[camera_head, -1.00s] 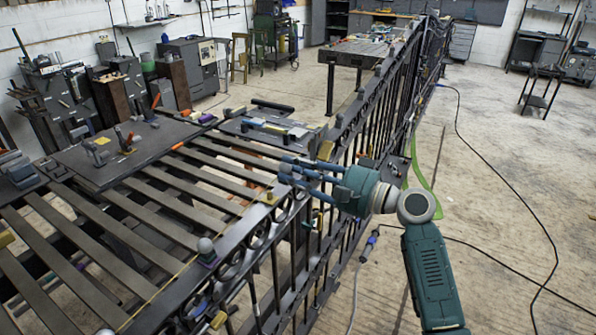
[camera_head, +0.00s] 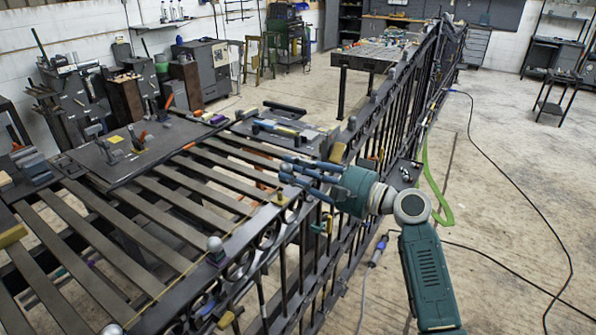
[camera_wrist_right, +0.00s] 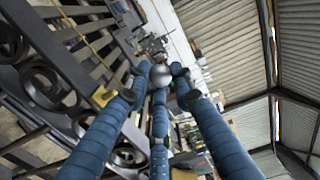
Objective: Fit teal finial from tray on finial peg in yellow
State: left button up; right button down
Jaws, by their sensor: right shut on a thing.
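My right gripper (camera_head: 287,176) reaches in from the right over the gate's top rail. In the right wrist view its blue fingers (camera_wrist_right: 160,88) close around a grey ball, the finial (camera_wrist_right: 160,75). Its lower part is hidden and I cannot make out its teal colour. A small yellow piece (camera_head: 281,199) sits on the rail just below the fingertips. A yellow block also shows beside the left finger in the wrist view (camera_wrist_right: 103,95); the held finial appears apart from it. A grey ball finial with a purple base (camera_head: 215,246) stands on the rail nearer me. My left gripper is out of view.
The dark scroll gate (camera_head: 310,235) runs from the lower left to the far back. Slatted bars (camera_head: 165,205) and dark tabletops with tools (camera_head: 125,155) lie left of it. A hose and cables lie on the open floor (camera_head: 500,200) at the right.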

jog(key=shift+f+b+x, duration=0.25)
jog(key=shift+b+x, duration=0.1)
jog(key=shift+x, duration=0.8)
jog(key=shift+f+b, duration=0.95)
jog(key=shift+f, duration=0.35)
jog(key=shift+s+d+f+b, duration=0.1)
jog(key=shift+s+f+b, duration=0.05)
jog(key=shift+f+b, duration=1.55)
dwell(0.5)
jog(key=c, duration=1.4)
grip_release()
jog(key=shift+f, duration=0.15)
jog(key=shift+d, duration=0.1)
jog(key=v, duration=1.1)
jog(key=shift+s+d, duration=0.25)
jog(key=shift+d, duration=0.05)
